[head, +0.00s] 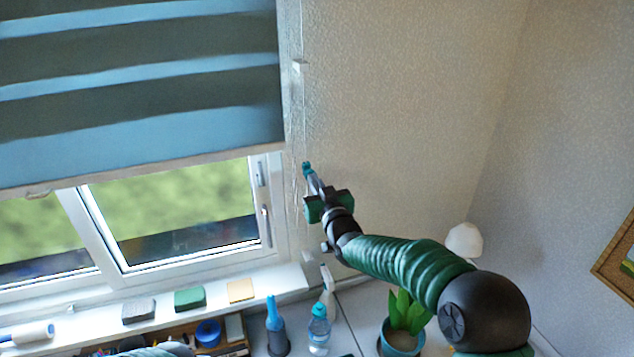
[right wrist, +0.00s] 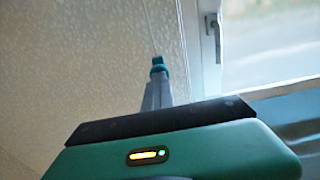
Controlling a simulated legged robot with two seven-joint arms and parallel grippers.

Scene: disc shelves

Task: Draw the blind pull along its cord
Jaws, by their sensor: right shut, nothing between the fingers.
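The striped blue blind (head: 150,75) hangs over the upper part of the window. Thin pale cords (head: 304,110) run down the wall just right of the blind. A small white piece (head: 299,65) sits on them high up; I cannot tell for sure that it is the pull. My right gripper (head: 307,168) is shut and empty, its teal tips at the cords, below and right of the blind's lower corner. In the right wrist view the shut tips (right wrist: 158,66) point up the wall, with a thin cord (right wrist: 147,22) just above them. My left gripper is out of view.
The window sill (head: 255,308) holds several coloured blocks and a marker. Below stand a blue bottle (head: 276,325), a clear bottle (head: 319,330) and a potted plant (head: 402,337) under my right arm.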

